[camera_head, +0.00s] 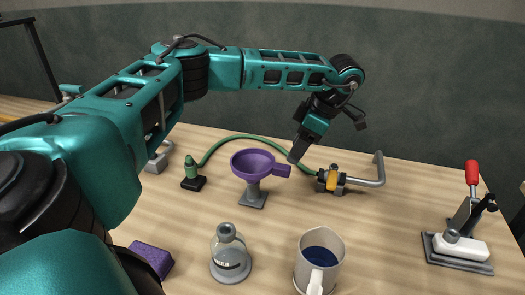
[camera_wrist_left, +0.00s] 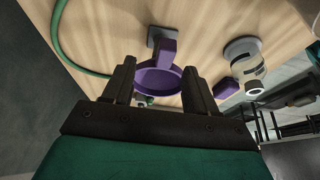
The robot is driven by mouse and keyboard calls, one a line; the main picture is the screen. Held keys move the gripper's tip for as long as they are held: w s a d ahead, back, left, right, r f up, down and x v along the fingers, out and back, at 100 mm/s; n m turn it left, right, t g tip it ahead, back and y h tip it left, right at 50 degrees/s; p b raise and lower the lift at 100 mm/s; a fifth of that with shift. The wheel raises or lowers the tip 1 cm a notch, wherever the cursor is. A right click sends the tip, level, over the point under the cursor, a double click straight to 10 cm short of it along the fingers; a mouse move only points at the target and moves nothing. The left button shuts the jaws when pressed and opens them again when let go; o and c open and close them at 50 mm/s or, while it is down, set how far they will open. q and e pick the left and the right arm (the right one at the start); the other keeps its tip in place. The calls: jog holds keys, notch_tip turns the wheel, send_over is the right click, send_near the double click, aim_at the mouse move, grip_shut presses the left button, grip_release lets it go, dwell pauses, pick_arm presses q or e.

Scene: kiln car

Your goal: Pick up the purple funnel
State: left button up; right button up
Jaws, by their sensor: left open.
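The purple funnel (camera_head: 252,163) sits upright in a grey stand (camera_head: 253,198) near the middle of the table, its flat tab pointing right. In the left wrist view the funnel (camera_wrist_left: 158,84) shows between and beyond the fingers, partly hidden by them. My left gripper (camera_head: 328,142) is open and empty, up and to the right of the funnel near the tab. In the left wrist view the two fingers (camera_wrist_left: 159,68) stand apart with nothing gripped. Whether a finger touches the tab is unclear. My right gripper is not in view.
A green hose (camera_head: 240,138) curves behind the funnel to a valve with a bent pipe (camera_head: 365,183). A glass bottle (camera_head: 229,258), a mug (camera_head: 322,262) and a purple block (camera_head: 152,257) stand in front. A red-handled clamp (camera_head: 463,240) is at right. Table between mug and clamp is clear.

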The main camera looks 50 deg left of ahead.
aim_at(277, 175)
pick_arm(q)
jog(key=x, duration=0.5)
jog(key=shift+s+f, duration=0.1)
jog(key=shift+s, duration=0.1)
jog(key=x, duration=0.2)
jog(key=s+x, duration=0.1)
jog(key=x, duration=0.2)
jog(key=shift+a, duration=0.15)
jog(key=shift+a+f, duration=0.1)
jog(key=shift+f, duration=0.05)
jog(key=c, duration=1.1)
